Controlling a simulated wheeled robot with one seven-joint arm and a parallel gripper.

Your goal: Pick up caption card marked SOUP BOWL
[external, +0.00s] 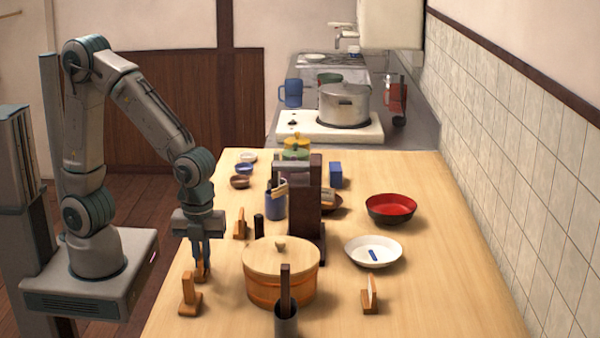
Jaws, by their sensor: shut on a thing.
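My gripper (203,262) points straight down near the left edge of the wooden table, left of the round wooden tub. It is shut on a small caption card in an orange-brown wooden holder (201,275), low at the tabletop. I cannot tell whether the holder touches the table. No lettering is readable, so I cannot confirm the SOUP BOWL marking. Similar wooden card holders stand in front of my gripper (189,298), behind it to the right (240,226), and at the right front (370,297). The fingers hide part of the held card.
The lidded wooden tub (282,290) stands right of my gripper. A dark upright stand (306,215) and a blue cup (274,205) are behind it. A red-lined bowl (391,207) and white dish (373,251) sit at right.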

